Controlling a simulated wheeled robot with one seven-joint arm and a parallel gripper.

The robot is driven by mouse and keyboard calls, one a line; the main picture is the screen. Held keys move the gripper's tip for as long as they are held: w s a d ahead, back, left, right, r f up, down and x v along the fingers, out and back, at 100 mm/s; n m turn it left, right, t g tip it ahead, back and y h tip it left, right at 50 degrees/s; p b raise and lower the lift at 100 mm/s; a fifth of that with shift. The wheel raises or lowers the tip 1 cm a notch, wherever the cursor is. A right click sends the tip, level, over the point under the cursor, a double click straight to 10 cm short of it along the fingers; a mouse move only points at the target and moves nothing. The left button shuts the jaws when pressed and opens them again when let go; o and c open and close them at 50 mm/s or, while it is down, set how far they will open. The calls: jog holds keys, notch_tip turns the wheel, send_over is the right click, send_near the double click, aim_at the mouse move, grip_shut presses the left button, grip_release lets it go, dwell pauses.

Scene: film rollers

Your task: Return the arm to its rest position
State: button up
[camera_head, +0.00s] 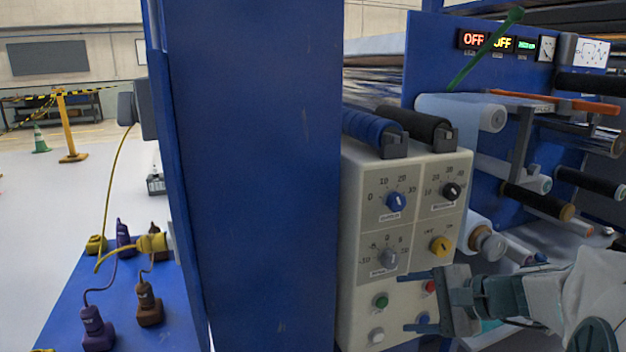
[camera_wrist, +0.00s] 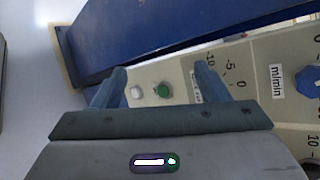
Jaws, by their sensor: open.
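My gripper (camera_head: 414,301) is at the lower right of the head view, in front of the lower part of the cream control panel (camera_head: 408,268). Its two fingers are apart, with nothing between them. In the wrist view my gripper (camera_wrist: 157,88) shows both fingers spread, with the panel's green button (camera_wrist: 162,90) and white button (camera_wrist: 136,92) visible between them, beyond the tips. In the head view the green button (camera_head: 380,300) and white button (camera_head: 376,335) are left of the fingertips. I cannot tell whether a finger touches the panel. My forearm reaches in from the right.
A tall blue post (camera_head: 250,180) stands left of the panel. Film rollers (camera_head: 537,203) fill the right side, close behind my arm. A blue surface with purple plugs (camera_head: 96,330) and brown plugs (camera_head: 149,303) is at lower left. The floor at far left (camera_head: 60,200) is open.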

jog(key=s+a+r+n+g+h+p, duration=0.1)
jog(key=s+r+n+g+h+p, duration=0.1)
jog(key=s+r+n+h+p, duration=0.2)
jog(key=s+a+r+n+g+h+p, duration=0.2)
jog(key=s+r+n+h+p, duration=0.3)
jog(key=s+n+p, duration=0.4)
jog(key=shift+s+a+r+g+p, duration=0.3)
jog(key=shift+s+r+p, duration=0.1)
jog(key=shift+s+p, duration=0.3)
